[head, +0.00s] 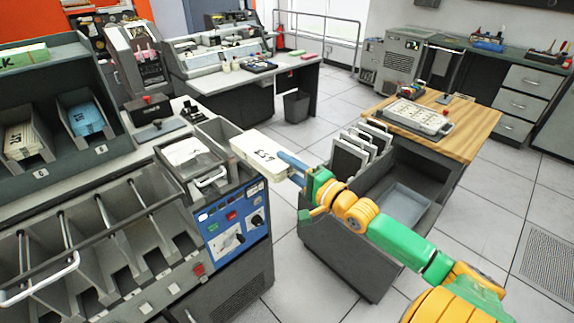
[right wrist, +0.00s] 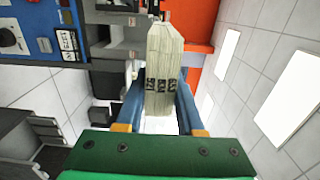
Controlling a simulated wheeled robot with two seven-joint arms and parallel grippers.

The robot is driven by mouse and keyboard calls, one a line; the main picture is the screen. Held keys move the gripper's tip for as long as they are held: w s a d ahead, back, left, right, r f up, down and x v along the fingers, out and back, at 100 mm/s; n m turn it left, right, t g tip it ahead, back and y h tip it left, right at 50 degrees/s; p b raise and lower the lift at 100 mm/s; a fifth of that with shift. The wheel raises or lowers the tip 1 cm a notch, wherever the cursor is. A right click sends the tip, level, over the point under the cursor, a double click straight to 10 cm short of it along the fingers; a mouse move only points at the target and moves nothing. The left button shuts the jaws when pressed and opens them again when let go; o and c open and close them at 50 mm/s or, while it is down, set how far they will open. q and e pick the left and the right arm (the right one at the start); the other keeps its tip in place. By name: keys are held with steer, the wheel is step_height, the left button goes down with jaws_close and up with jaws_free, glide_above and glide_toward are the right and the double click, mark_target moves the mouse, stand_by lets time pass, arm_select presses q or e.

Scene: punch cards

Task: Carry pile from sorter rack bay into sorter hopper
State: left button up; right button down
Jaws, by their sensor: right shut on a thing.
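My right gripper (head: 291,166) comes in from the right in the head view. It is shut on a cream pile of punch cards (head: 258,155) with dark marks on its edge. The pile is in the air just right of the sorter. In the right wrist view the pile (right wrist: 164,65) stands out between the two blue fingers. The sorter hopper (head: 190,160), with a light plate and a metal handle, is left of the pile, and a gap shows between them. The sorter rack (head: 60,165) at the left has a cream pile (head: 22,137) in one bay. My left gripper is out of view.
A blue pile (head: 86,118) sits in another rack bay. The blue control panel (head: 233,222) is below the hopper. A grey cart (head: 345,245) with upright dividers and a wooden-topped table (head: 468,125) stand to the right. Open floor lies between sorter and cart.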

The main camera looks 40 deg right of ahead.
mark_target(274, 156)
steer(key=shift+w+a+f+b, duration=0.15)
steer(key=shift+w+b, duration=1)
steer(key=shift+w, duration=1.15)
steer(key=shift+r, duration=0.2)
